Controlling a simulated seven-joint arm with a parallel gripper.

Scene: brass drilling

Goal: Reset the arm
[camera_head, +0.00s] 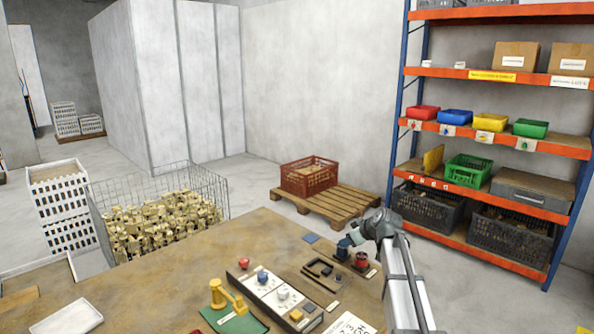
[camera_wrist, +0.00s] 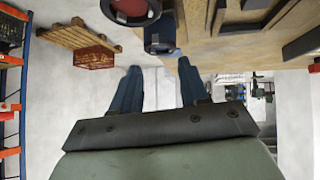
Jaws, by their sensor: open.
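My gripper (camera_head: 346,242) is over the right part of the brown workbench (camera_head: 180,268), at the end of my grey and white arm. In the wrist view my gripper (camera_wrist: 159,68) has its two blue fingers spread apart, with nothing held between them. A red round piece (camera_head: 361,259) stands on the bench just below the gripper; a red round piece also shows at the top of the wrist view (camera_wrist: 130,10).
The bench holds a pale board with knobs (camera_head: 272,287), a green plate with a yellow tool (camera_head: 236,318) and a white tray (camera_head: 68,318). A wire basket of brass parts (camera_head: 205,182), a red crate on a pallet (camera_head: 308,176) and an orange-and-blue shelf (camera_head: 480,185) stand beyond.

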